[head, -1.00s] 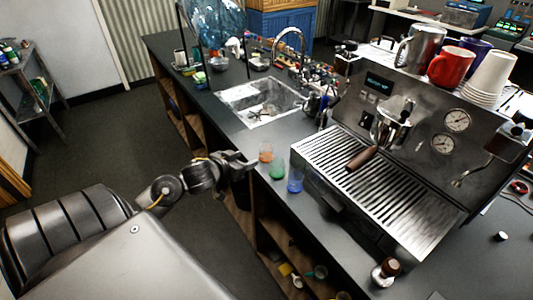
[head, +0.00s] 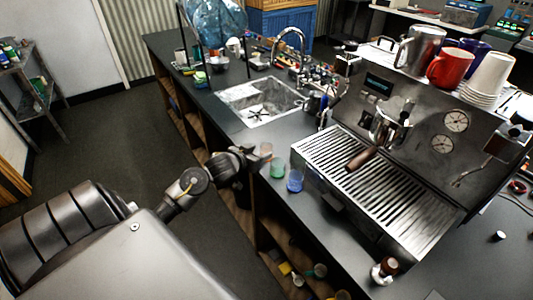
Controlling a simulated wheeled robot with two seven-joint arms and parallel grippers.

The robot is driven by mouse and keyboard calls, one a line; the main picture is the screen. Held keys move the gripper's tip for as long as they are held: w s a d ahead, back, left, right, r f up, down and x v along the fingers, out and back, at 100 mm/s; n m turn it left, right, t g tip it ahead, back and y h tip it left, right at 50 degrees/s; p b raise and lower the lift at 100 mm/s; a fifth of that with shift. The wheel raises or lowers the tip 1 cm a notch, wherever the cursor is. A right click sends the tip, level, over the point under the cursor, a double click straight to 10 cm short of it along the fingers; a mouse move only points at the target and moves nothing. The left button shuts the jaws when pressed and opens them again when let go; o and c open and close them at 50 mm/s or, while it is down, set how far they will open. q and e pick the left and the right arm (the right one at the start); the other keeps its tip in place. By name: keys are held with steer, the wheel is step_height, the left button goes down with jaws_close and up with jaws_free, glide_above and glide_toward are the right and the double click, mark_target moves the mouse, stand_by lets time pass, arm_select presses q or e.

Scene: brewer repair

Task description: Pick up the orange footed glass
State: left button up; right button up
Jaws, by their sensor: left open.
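The orange footed glass (head: 266,150) stands on the dark counter near its front edge, left of a green glass (head: 277,168) and a blue glass (head: 295,181). My left gripper (head: 256,158) is at the orange glass, its fingers reaching to the glass from the left. Its jaws are open, and part of the glass's lower body is hidden by them. I cannot tell whether a finger touches the glass. My right gripper is not in view.
The espresso machine (head: 372,190) with its ridged drip tray stands just right of the glasses. A sink (head: 258,102) with a tap lies behind. Open shelves (head: 290,250) sit under the counter edge. Cups and a red mug (head: 450,67) stand on the machine.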

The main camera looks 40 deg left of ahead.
mark_target(263, 151)
arm_select(q)
steer(key=shift+x, duration=1.55)
steer(key=shift+s+d, duration=0.1)
steer(key=shift+c, duration=0.4)
steer(key=c, duration=0.7)
